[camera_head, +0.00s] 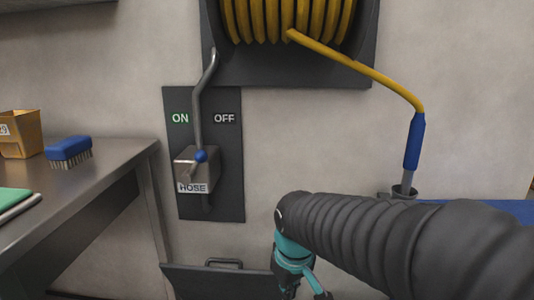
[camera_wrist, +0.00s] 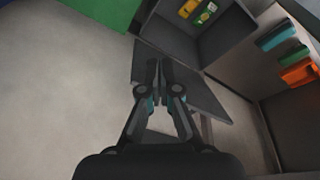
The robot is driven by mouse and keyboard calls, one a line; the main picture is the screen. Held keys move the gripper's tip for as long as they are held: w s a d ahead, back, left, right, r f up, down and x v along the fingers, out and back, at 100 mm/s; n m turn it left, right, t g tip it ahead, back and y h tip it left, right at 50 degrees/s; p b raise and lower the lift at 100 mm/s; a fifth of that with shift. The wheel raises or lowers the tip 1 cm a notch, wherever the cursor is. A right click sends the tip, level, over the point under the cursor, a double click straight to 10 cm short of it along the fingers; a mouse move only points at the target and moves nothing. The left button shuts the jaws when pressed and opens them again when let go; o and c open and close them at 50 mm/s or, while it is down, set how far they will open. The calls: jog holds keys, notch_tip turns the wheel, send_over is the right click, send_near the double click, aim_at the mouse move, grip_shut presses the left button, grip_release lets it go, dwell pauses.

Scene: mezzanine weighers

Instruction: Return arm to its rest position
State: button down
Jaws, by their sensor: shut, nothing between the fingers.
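My gripper (camera_wrist: 159,73) shows in the wrist view with its two dark fingers together and nothing between them. A dark grey panel lies behind its fingertips in that view; I cannot tell whether they touch it. In the head view my dark, ribbed arm reaches in from the right edge. Its teal wrist part hangs at the lower middle, to the right of the hose valve box (camera_head: 196,168). The fingers are not clearly seen there.
A grey bench (camera_head: 100,165) with a blue brush (camera_head: 69,150) and a yellow box (camera_head: 20,134) stands left. A yellow hose (camera_head: 365,69) runs from the reel to a blue nozzle (camera_head: 414,142). An open dark bin (camera_wrist: 231,37) shows in the wrist view.

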jog(key=s+d+r+m+t, duration=0.3)
jog(key=s+d+m, duration=0.3)
jog(key=s+d, duration=0.5)
jog(key=shift+s+d+r, duration=0.15)
jog(key=shift+s+d, duration=0.05)
jog(key=shift+s, duration=0.9)
